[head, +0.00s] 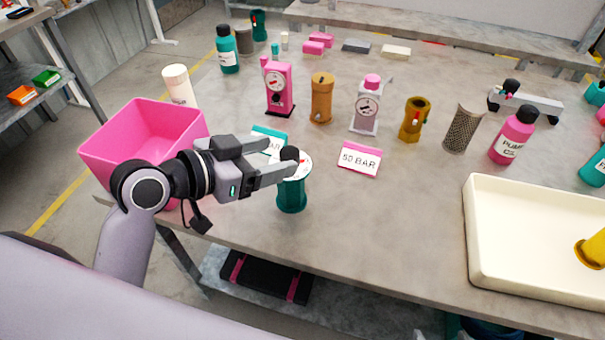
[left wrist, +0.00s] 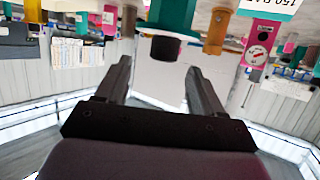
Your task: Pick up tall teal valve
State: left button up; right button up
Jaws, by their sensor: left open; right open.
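The teal valve (head: 291,196) stands upright near the table's front edge, with a white dial face and a black knob on top. My left gripper (head: 291,165) is open at the valve's top, and its fingers partly cover the valve and dial in the head view. In the left wrist view, which is upside down, the black knob (left wrist: 165,48) and teal body (left wrist: 174,18) show just beyond and between the open fingertips (left wrist: 160,68). I cannot tell whether the fingers touch the valve. My right gripper is not in view.
A pink bin (head: 140,130) stands left of my gripper. A "50 BAR" sign (head: 359,159) is right of the valve, and a teal-edged sign (head: 268,137) is behind it. Pumps, valves and bottles stand farther back. A cream tray (head: 500,215) lies right; the front middle is clear.

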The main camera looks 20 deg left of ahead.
aim_at(297, 152)
pick_arm(q)
jog(key=shift+f+x, duration=0.15)
jog(key=shift+x, duration=1.55)
jog(key=shift+f+x, duration=0.15)
jog(key=shift+x, duration=1.6)
jog(key=shift+a, duration=0.25)
grip_shut()
